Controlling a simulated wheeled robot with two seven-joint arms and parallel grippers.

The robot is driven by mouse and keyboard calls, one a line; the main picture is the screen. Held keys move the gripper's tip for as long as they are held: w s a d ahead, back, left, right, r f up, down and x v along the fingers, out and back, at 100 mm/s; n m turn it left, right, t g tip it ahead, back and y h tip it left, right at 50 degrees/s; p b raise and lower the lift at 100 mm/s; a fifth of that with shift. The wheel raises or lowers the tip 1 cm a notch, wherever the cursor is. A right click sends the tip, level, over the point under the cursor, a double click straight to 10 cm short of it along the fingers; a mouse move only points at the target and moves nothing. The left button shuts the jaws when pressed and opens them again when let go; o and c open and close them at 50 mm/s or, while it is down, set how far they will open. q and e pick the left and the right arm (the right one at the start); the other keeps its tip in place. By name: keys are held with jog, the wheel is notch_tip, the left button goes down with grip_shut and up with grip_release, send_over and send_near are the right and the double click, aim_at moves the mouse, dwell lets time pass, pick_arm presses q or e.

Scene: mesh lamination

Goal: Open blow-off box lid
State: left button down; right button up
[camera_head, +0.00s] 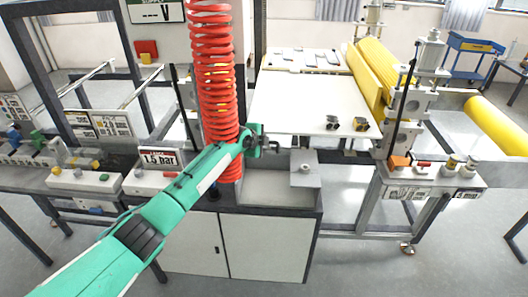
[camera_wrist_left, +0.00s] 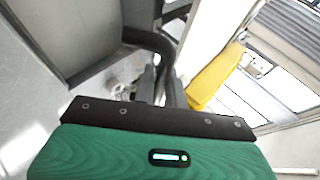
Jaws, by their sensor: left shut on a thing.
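The grey blow-off box (camera_head: 272,191) stands on the white cabinet in the middle of the head view, just below and right of the red coiled hose. My left gripper (camera_head: 264,144) is at the box's upper back left, partly hidden by its own green arm. In the left wrist view, the fingers of my left gripper (camera_wrist_left: 158,88) are shut on a dark bent bar (camera_wrist_left: 150,40), which looks like a handle. The head view is too small to tell the lid's edge or how far it stands open. My right gripper is not in view.
The red coiled hose (camera_head: 210,75) hangs right beside my left forearm. A white table sheet (camera_head: 300,110) with small clamps lies behind the box. Yellow rollers (camera_head: 372,75) stand to the right.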

pick_arm(q)
jog(key=shift+w+r, duration=0.45)
jog(key=c, duration=1.7)
grip_release()
jog(key=shift+c, duration=0.2)
jog(key=shift+s, duration=0.1)
